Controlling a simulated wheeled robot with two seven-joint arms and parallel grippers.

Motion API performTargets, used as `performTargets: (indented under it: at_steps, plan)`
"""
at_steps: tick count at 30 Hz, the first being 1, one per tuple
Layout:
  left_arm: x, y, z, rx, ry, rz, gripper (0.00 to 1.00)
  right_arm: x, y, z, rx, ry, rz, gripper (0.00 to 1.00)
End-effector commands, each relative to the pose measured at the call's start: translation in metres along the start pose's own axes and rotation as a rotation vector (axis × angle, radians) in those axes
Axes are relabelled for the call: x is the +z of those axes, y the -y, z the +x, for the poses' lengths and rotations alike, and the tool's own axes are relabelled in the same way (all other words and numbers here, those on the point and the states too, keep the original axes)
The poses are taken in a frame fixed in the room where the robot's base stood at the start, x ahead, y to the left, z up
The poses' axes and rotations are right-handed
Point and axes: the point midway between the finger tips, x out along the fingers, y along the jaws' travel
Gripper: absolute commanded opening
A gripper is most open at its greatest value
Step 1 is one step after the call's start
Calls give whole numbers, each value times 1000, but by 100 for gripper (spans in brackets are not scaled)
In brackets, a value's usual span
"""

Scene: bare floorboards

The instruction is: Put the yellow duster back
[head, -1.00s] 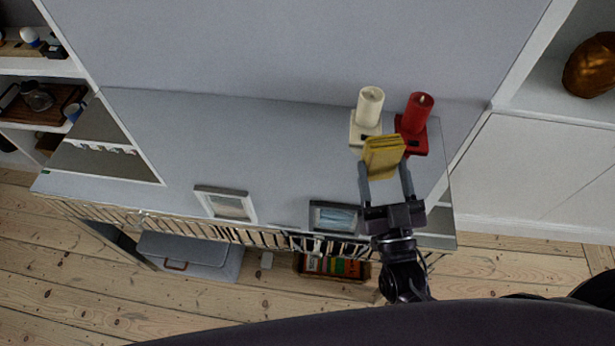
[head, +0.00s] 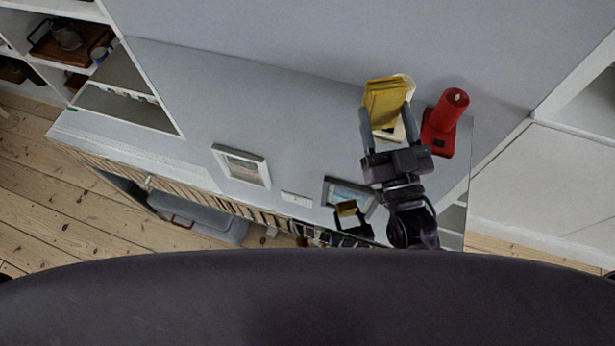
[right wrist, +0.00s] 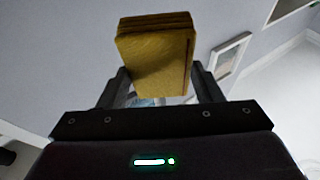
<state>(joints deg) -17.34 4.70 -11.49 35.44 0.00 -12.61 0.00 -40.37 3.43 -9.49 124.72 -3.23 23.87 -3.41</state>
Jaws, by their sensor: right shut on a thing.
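The yellow duster (head: 384,100) is a folded, block-shaped cloth held above the grey top of a long shelf unit (head: 290,110). My right gripper (head: 387,122) is shut on it, one finger at each side. In the right wrist view the duster (right wrist: 157,58) sits between the fingertips of my right gripper (right wrist: 160,80). In the head view the duster hides most of the white candle (head: 407,82) and part of its pale base. My left gripper is not in view.
A red candle (head: 452,107) on a red base stands just right of the duster. Two picture frames, one white (head: 241,166) and one dark (head: 348,193), are near the front edge. The middle and left of the top are mostly clear. Shelves (head: 100,75) stand at the left.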

Motion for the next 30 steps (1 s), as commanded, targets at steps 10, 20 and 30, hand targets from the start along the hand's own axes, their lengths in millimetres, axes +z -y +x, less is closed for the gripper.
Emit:
performTargets:
  at_steps: [10,20,30]
  plan:
    - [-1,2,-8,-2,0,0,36,-38,86,54,-342,128,76,41]
    - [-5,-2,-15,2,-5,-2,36,-75,189,74,-777,340,92,41]
    - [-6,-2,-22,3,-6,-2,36,-91,261,58,-1136,530,14,41]
